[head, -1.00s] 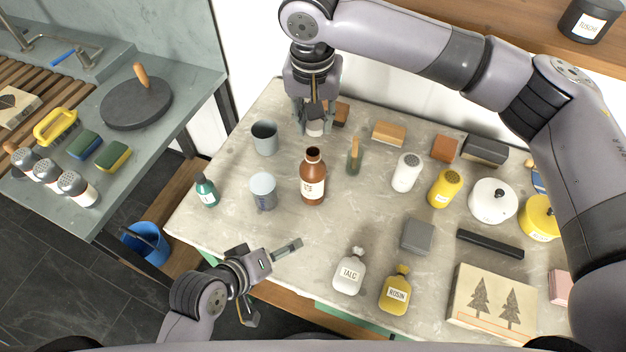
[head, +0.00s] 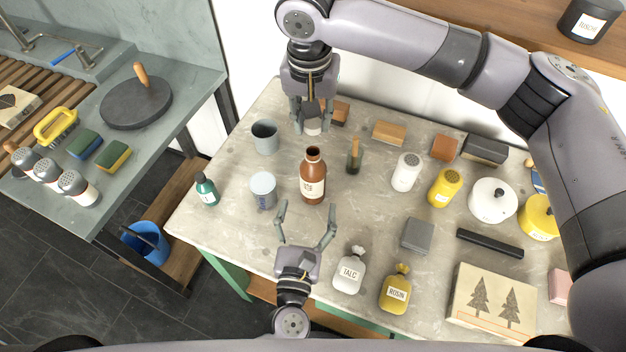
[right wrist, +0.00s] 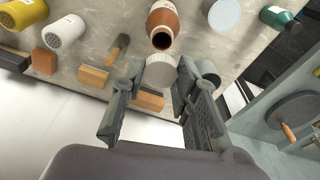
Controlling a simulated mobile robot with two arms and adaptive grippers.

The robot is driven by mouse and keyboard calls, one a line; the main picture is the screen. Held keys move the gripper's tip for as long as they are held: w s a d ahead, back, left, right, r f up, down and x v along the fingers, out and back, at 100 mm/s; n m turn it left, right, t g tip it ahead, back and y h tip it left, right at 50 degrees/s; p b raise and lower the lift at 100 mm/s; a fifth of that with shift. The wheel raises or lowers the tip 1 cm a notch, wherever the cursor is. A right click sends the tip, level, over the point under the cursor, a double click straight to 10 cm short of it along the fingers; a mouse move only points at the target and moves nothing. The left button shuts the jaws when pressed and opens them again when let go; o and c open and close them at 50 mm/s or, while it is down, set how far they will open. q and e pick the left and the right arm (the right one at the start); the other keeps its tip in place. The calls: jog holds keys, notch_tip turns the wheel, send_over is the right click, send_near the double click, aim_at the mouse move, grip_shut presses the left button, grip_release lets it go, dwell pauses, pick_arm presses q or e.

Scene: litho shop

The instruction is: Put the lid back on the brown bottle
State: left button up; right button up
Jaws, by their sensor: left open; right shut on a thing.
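The brown bottle (head: 313,178) stands upright and uncapped on the table, with a paper label on its front. Its open mouth also shows in the right wrist view (right wrist: 162,38). My right gripper (head: 312,128) is behind the bottle at the table's back edge, shut on the pale ribbed lid (right wrist: 160,72). In the head view the lid (head: 313,126) is partly hidden between the fingers. The lid is apart from the bottle. My left gripper (head: 308,225) is open and empty in front of the bottle, its fingers spread and pointing toward the bottle's base.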

aim_at(313, 168)
pick_arm(q)
jog(key=shift+a+f+n, duration=0.1)
jog(key=shift+n, duration=0.2)
jog(key=w, duration=0.4)
jog(key=w+d, duration=0.1)
jog(key=w, duration=0.7)
jog(key=shift+d, duration=0.25)
jog(key=shift+c, duration=0.2)
jog(key=shift+s, duration=0.1)
grip_shut()
pick_arm(e)
jog(key=shift+f, duration=2.5)
